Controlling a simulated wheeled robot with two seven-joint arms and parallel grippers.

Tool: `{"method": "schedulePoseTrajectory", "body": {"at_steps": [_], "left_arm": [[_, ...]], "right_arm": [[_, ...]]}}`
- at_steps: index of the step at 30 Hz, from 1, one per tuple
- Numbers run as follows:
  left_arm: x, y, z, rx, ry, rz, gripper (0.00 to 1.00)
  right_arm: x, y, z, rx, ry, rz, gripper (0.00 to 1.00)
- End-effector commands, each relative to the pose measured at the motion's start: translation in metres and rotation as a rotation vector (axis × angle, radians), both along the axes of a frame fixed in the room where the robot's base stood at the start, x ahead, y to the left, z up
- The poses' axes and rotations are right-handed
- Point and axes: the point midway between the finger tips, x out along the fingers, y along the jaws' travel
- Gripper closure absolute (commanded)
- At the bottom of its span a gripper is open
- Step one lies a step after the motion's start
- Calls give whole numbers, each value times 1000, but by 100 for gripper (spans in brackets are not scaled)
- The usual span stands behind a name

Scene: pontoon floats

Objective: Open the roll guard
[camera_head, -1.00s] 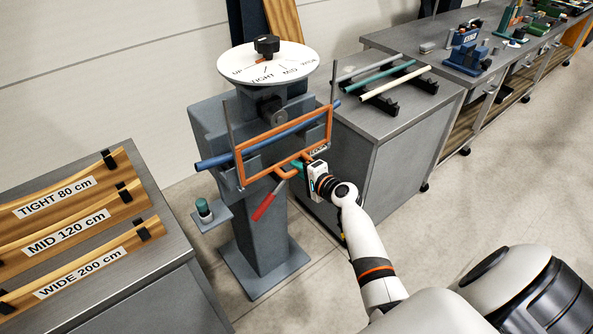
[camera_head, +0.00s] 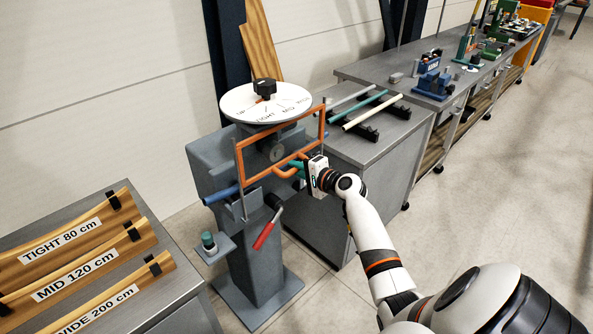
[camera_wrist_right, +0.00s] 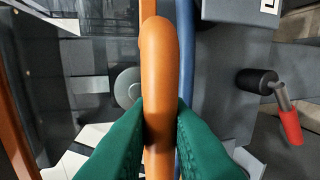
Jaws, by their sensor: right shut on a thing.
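The roll guard (camera_head: 236,165) is an orange rectangular frame on the front of the grey machine (camera_head: 215,160), between two thin upright rods. It stands raised, with lengths of the rods showing below it. My right gripper (camera_head: 301,168) is shut on the guard's orange handle loop at its lower right. In the right wrist view, the green fingers (camera_wrist_right: 160,128) pinch the rounded orange handle (camera_wrist_right: 158,60) from both sides. A blue tube (camera_head: 220,195) crosses the machine; it also shows beside the handle in the wrist view (camera_wrist_right: 186,60). My left gripper is out of view.
A red-handled lever (camera_head: 266,233) hangs below the guard. A white dial (camera_head: 240,103) with a black knob tops the machine. A green button (camera_head: 208,240) sits on a small shelf. A cabinet with tubes (camera_head: 345,148) stands right; a bench with labelled wooden templates (camera_head: 175,285) left.

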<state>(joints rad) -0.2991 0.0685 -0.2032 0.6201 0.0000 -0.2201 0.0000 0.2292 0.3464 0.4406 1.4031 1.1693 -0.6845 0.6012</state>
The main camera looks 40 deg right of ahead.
Motion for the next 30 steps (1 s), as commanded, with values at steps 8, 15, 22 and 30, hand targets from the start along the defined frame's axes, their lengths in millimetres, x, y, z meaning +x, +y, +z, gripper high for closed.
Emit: {"method": "schedulePoseTrajectory", "body": {"at_steps": [8, 15, 22, 30], "left_arm": [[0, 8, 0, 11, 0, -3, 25], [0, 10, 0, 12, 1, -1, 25], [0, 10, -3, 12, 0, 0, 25], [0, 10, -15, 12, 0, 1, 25]], "right_arm": [[0, -1, 1, -3, -4, -4, 68], [0, -1, 0, -2, -2, -4, 64], [-14, -2, 0, -4, 1, -2, 64], [-69, -6, 11, -5, 0, -4, 64]]}}
